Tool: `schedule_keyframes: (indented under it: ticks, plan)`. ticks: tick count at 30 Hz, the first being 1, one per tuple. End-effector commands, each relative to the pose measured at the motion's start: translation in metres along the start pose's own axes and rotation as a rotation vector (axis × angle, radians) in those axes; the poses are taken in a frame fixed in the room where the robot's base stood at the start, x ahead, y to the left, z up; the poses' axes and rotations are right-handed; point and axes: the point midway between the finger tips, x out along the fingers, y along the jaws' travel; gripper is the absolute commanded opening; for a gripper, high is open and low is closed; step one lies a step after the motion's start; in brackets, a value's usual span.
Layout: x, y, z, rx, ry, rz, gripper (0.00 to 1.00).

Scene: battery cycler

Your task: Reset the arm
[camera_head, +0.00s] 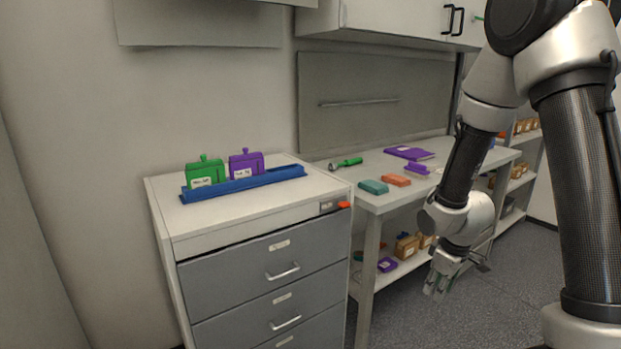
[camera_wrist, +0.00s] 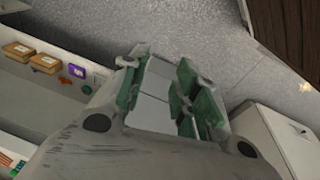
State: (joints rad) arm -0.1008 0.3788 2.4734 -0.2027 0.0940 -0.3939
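My arm reaches down on the right side of the head view, bent at the elbow. My gripper (camera_head: 437,284) hangs in front of the workbench, pointing down over the floor and apart from the bench and cabinet. In the wrist view, the two green-padded fingers of my gripper (camera_wrist: 163,88) stand apart. I see no object held between them, only pale surface and floor behind.
A drawer cabinet (camera_head: 160,213) at left bears a blue rack (camera_head: 245,186) with a green block (camera_head: 205,172) and a purple block (camera_head: 246,163). The workbench (camera_head: 372,203) holds several small items. A lower shelf (camera_head: 405,268) carries boxes. The floor (camera_head: 515,300) below my gripper looks clear.

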Motion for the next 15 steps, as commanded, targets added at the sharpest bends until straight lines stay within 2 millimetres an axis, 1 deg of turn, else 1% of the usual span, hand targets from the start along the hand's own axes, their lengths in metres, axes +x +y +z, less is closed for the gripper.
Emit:
schedule_keyframes:
  ticks: [1, 2, 3, 5, 6, 8, 9, 12, 15]
  plan:
    - [-0.03, -0.001, 0.015, 0.096, -0.045, -0.004, 0.3]
    - [-0.046, -0.003, 0.026, 0.159, -0.077, -0.01, 0.3]
    - [-0.068, -0.008, 0.04, 0.235, -0.116, -0.018, 0.3]
    - [-0.099, -0.017, 0.059, 0.341, -0.162, -0.028, 0.3]
    - [-0.119, -0.023, 0.07, 0.403, -0.183, -0.033, 0.3]
    - [-0.148, -0.033, 0.086, 0.487, -0.205, -0.04, 0.3]
    - [-0.166, -0.039, 0.096, 0.534, -0.211, -0.044, 0.3]
    - [-0.207, -0.056, 0.117, 0.621, -0.195, -0.049, 0.3]
    - [-0.24, -0.067, 0.129, 0.66, -0.123, -0.041, 0.3]
